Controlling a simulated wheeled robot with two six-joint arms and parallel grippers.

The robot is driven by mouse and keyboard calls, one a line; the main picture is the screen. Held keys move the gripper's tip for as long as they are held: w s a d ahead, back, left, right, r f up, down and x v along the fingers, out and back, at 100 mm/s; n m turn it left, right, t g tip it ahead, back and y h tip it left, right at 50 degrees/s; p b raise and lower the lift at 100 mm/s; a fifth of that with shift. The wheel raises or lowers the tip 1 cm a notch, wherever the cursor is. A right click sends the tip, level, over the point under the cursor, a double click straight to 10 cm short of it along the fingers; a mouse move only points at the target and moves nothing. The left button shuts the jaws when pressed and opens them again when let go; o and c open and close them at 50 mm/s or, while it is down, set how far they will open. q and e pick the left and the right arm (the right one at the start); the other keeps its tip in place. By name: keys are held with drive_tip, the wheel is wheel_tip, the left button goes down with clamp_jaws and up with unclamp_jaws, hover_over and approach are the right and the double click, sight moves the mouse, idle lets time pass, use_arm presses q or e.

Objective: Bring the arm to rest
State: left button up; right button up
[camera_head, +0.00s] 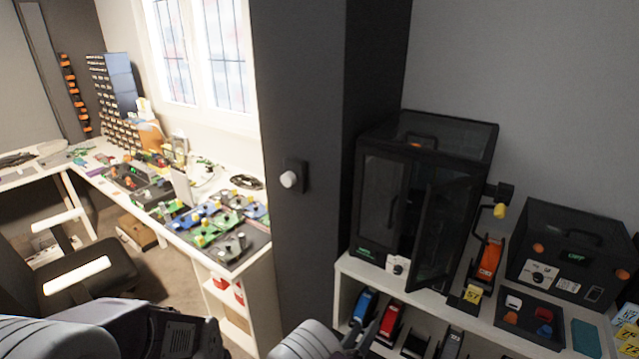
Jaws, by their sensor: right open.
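My right gripper (366,338) shows at the bottom edge, right of the middle, dark and partly cut off by the frame. It is open, and I see nothing held in it. It appears in front of the white shelf unit; whether it touches anything there I cannot tell. My left arm comes in at the bottom left with its pale and dark links; its fingers are not visible.
A white shelf (345,266) at right bears a black cabinet (378,205) with its door ajar, a black box (575,235) and a tray (545,336). A dark pillar (305,100) stands mid-view. A cluttered workbench (252,262) and chair (115,262) are at left.

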drive_tip(key=w+d+r+m+g+h, duration=0.2)
drive_tip(key=d+r+m+g+h, duration=0.4)
drive_tip(key=d+r, duration=0.5)
drive_tip(key=s+d+r+m+g+y, duration=0.2)
drive_tip(key=s+d+r+m+g, duration=0.1)
drive_tip(key=s+d+m+g, duration=0.65)
drive_tip(key=s+f+m+g+y, duration=0.1)
drive_tip(key=s+f+m+y, duration=0.1)
drive_tip(key=s+m+y, duration=0.3)
drive_tip(key=s+f+m+g+y, duration=0.1)
drive_tip(key=s+f+m+y, duration=0.15)
drive_tip(key=s+m, duration=0.45)
drive_tip(key=w+a+f+m+t+y, duration=0.1)
drive_tip(key=a+f+m+t+y, duration=0.1)
drive_tip(key=a+m, duration=0.3)
drive_tip(key=w+a+f+m+t+y, duration=0.1)
drive_tip(key=a+f+m+t+y, duration=0.1)
drive_tip(key=a+m+y, duration=0.3)
drive_tip(key=shift+a+f+m, duration=0.25)
drive_tip(key=shift+a+m, duration=0.2)
drive_tip(key=shift+a, duration=1.4)
